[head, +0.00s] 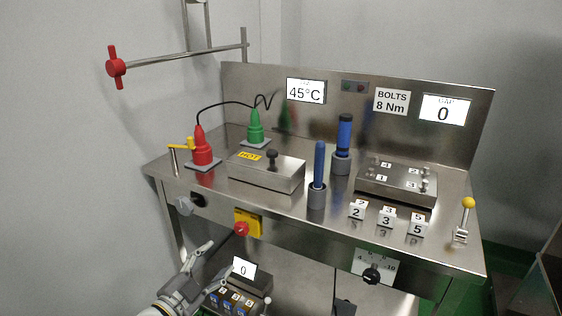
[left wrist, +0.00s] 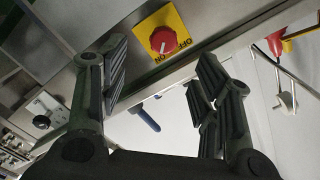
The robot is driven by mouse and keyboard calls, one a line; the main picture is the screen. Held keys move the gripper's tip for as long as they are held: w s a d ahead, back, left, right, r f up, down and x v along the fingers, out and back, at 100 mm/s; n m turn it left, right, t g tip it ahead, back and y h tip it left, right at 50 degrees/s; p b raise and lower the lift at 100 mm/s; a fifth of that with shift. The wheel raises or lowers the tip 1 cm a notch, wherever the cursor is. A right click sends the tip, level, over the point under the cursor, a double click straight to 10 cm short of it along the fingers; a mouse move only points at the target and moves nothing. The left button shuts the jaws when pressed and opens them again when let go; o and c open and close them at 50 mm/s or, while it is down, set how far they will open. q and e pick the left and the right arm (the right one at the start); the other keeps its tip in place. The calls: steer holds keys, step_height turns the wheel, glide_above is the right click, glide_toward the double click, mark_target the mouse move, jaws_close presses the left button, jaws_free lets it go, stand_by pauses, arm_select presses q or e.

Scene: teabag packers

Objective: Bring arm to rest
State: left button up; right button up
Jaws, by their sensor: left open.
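My left gripper (head: 205,268) is low in front of the steel bench (head: 330,222), at the bottom of the head view. In the left wrist view its two fingers (left wrist: 160,85) stand wide apart with nothing between them. A red rotary switch (head: 241,229) on a yellow plate sits on the bench's front face, just beyond the fingers. The switch also shows in the left wrist view (left wrist: 164,40), with ON and OFF marks, apart from the fingers. My right gripper is in neither view.
A box with a "0" display (head: 244,268) and numbered blocks stands low beside my left gripper. The bench holds red (head: 202,149) and green (head: 254,130) connectors, a HOT-marked metal box (head: 267,172), blue-handled tools (head: 319,166) and a bolt plate (head: 397,185). A black knob (head: 371,276) sits at front right.

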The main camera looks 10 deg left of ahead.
arm_select(q)
steer(key=s+d+f+n+g+y, duration=0.2)
steer(key=s+f+n+g+y, duration=0.6)
steer(key=s+f, duration=1.35)
steer(key=s+f+n+g+h+p, duration=0.2)
steer(key=s+f+g+p, duration=0.5)
steer(key=s+f+p, duration=0.65)
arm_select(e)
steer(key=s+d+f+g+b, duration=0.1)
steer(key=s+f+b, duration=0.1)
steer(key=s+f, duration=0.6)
arm_select(q)
steer(key=s+a+f+p, duration=0.1)
steer(key=s+p, duration=0.6)
steer(key=s, duration=0.7)
steer(key=shift+s+a+f+g+p, duration=0.2)
steer(key=shift+a+g+p, duration=0.1)
steer(key=shift+a, duration=0.15)
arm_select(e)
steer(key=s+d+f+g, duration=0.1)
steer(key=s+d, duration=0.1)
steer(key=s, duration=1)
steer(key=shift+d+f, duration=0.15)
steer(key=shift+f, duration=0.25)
